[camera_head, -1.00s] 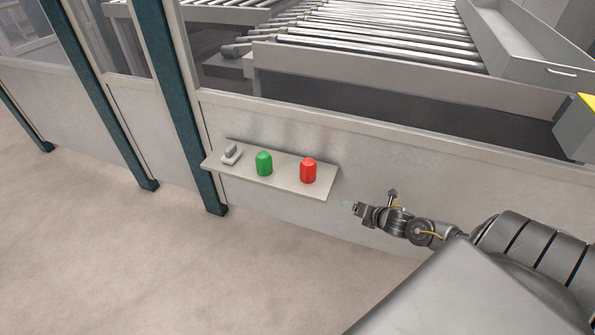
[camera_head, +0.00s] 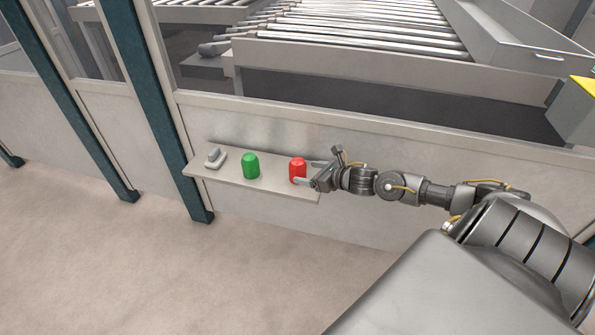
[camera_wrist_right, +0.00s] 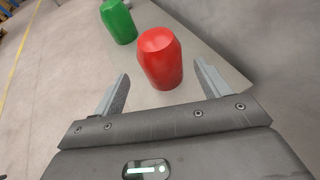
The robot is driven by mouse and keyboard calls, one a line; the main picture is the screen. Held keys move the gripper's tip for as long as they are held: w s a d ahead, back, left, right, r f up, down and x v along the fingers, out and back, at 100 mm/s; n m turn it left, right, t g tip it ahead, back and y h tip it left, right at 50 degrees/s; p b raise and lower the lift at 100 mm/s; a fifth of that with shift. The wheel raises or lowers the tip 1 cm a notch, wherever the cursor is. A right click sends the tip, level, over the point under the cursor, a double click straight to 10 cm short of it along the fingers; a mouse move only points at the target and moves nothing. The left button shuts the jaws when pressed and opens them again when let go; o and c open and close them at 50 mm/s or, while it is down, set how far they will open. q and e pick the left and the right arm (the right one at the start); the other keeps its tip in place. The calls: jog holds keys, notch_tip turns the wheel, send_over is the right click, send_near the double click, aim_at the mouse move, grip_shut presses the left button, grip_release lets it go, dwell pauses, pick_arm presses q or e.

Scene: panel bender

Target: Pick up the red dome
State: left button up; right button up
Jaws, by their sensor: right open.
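The red dome (camera_head: 297,169) stands upright on a narrow shelf (camera_head: 225,178) fixed to the panel wall. My right gripper (camera_head: 305,172) is at the shelf's right end, open, with its fingers pointing left at the red dome. In the right wrist view the red dome (camera_wrist_right: 161,58) stands ahead of and between the two open fingertips (camera_wrist_right: 165,85). My left gripper is not in view.
A green dome (camera_head: 250,166) stands left of the red one, and a small grey object (camera_head: 215,157) sits at the shelf's left end. The panel wall (camera_head: 300,140) rises right behind the shelf. A roller conveyor (camera_head: 350,35) lies beyond it. The floor in front is clear.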

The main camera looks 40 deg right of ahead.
aim_at(304, 170)
jog(key=shift+r+x, duration=0.15)
jog(key=shift+x, duration=1.1)
jog(key=shift+r+x, duration=0.1)
jog(key=shift+x, duration=1.15)
jog(key=shift+w+f, duration=0.1)
jog(key=shift+w, duration=0.3)
jog(key=shift+c, duration=0.2)
jog(key=c, duration=1)
